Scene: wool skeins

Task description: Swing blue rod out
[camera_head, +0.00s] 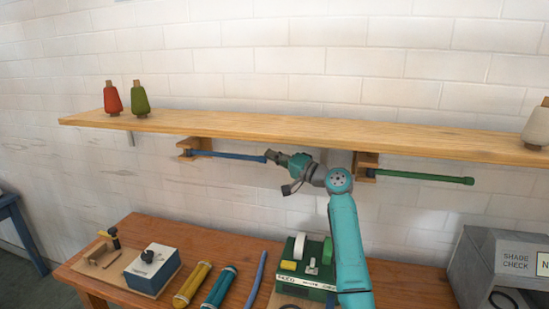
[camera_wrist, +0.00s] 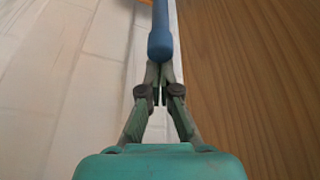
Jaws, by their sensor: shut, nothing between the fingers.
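The blue rod (camera_head: 228,155) extends to the right from a wooden bracket (camera_head: 188,148) under the wall shelf. In the head view it lies roughly along the wall, with its free end by my gripper (camera_head: 268,156). In the wrist view the blue rod (camera_wrist: 160,30) runs upward from its rounded end, just beyond the fingertips of my gripper (camera_wrist: 158,72). My fingers are shut with nothing between them. They are at or very near the rod's end; I cannot tell whether they touch it.
The wooden shelf (camera_head: 300,131) runs just above my gripper, bearing red (camera_head: 113,99) and green (camera_head: 140,99) cones. A green rod (camera_head: 420,177) is at right on another bracket (camera_head: 366,165). The table (camera_head: 135,232) below carries skeins and boxes.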

